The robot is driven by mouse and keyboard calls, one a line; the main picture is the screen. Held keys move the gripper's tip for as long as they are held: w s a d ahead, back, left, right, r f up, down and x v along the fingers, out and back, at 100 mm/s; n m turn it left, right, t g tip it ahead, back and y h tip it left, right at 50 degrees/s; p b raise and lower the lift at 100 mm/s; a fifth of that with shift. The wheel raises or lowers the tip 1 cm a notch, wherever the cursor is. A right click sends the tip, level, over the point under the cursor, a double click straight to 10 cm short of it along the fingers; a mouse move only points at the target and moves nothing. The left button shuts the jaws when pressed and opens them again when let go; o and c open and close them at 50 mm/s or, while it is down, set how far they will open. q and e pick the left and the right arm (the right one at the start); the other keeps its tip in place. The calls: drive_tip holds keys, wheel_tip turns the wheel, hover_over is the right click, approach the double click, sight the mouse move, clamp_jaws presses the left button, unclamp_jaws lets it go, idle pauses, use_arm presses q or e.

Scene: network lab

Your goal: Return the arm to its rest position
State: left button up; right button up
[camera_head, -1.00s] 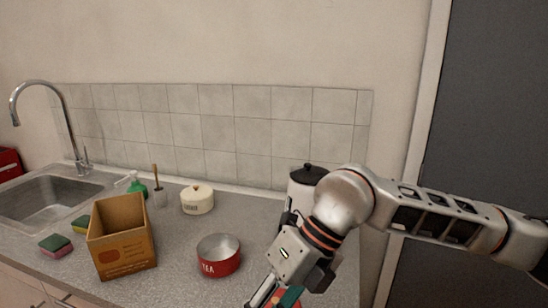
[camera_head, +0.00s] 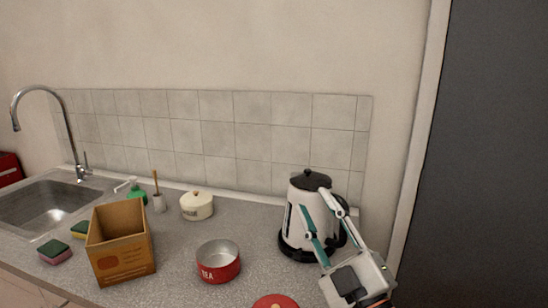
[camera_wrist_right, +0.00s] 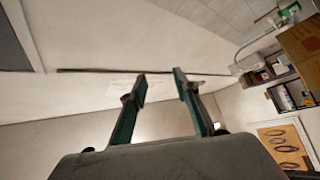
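My right gripper (camera_head: 318,214) is in the lower right of the head view, in front of the white and black kettle (camera_head: 303,222) and partly covering it. Its two fingers stand apart and point up. In the right wrist view the gripper (camera_wrist_right: 160,82) also shows its two fingers spread, with nothing between them. My left gripper is in neither view.
On the grey counter (camera_head: 188,262) stand an open cardboard box (camera_head: 122,250), a red tea tin (camera_head: 218,268) without a lid, a cream lidded pot (camera_head: 197,206) and sponges (camera_head: 54,252). A red round lid (camera_head: 276,302) lies at the front edge of view. A sink (camera_head: 45,203) is at left.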

drive_tip(key=s+d+f+m+g+h, duration=0.2)
drive_tip(key=d+f+m+g+h, duration=0.3)
drive_tip(key=d+f, duration=0.55)
drive_tip(key=s+d+f+m+g+h, duration=0.1)
drive_tip(key=d+f+m+h, duration=0.1)
drive_tip(key=d+f+h, duration=0.8)
drive_tip(key=s+d+f+g, duration=0.4)
drive_tip(key=s+f, duration=0.4)
drive_tip(key=f, duration=0.1)
drive_tip(key=s+d+f+g, duration=0.4)
drive_tip(key=s+f, duration=0.4)
drive_tip(key=s, duration=0.1)
drive_tip(key=w+a+f+m+t+y, duration=0.1)
drive_tip(key=a+f+m+t+y, duration=0.2)
drive_tip(key=a+f+y, duration=0.5)
drive_tip(key=a+f, duration=0.6)
drive_tip(key=a, duration=0.2)
drive_tip(key=shift+w+a+f, duration=0.15)
drive_tip(key=shift+w+a, duration=0.05)
drive_tip(key=shift+w, duration=0.15)
